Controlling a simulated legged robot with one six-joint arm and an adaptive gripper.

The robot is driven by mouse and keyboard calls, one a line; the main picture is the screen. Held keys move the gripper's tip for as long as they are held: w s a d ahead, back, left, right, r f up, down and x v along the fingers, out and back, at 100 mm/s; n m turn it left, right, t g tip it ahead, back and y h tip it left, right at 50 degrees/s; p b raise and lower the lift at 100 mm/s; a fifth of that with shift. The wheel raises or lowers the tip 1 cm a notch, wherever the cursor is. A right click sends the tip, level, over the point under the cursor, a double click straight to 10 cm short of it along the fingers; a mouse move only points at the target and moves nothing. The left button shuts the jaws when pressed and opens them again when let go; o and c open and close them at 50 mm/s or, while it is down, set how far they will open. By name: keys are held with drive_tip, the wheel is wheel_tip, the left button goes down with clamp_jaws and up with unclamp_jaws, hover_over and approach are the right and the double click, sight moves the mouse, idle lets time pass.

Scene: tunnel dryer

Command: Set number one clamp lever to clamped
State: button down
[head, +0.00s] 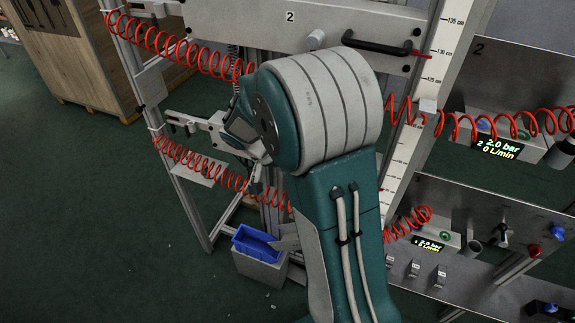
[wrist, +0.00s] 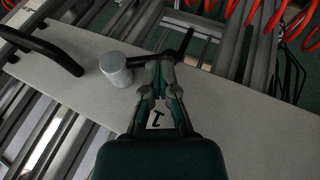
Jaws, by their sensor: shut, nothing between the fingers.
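In the wrist view, a pale grey plate (wrist: 240,113) carries a black number 1, seen between my finger links. A round grey knob (wrist: 115,69) is just left of the fingers. In the head view my arm hides most of the number one plate and my gripper.
A black bar handle (wrist: 52,48) is at the plate's left in the wrist view. In the head view, a plate marked 2 (head: 240,20) is above. Red coiled hoses (head: 185,50) cross the frame. A blue bin (head: 255,243) sits low; gauge panels (head: 465,220) stand right.

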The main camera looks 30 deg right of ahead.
drive_tip(key=shift+s+d+f+n+g+h, duration=0.2)
drive_tip(key=shift+s+f+n+g+h, duration=0.1)
drive_tip(key=shift+f+g+h, duration=0.55)
drive_tip(key=shift+s+d+f+n+g+h, duration=0.15)
drive_tip(key=shift+f+n+g+h, duration=0.25)
drive_tip(key=shift+g+h, duration=0.7)
drive_tip(key=shift+s+d+f+n+g+h, duration=0.2)
drive_tip(key=shift+s+f+g+h, duration=0.05)
drive_tip(key=shift+f+g+h, duration=0.65)
drive_tip(key=shift+s+d, duration=0.1)
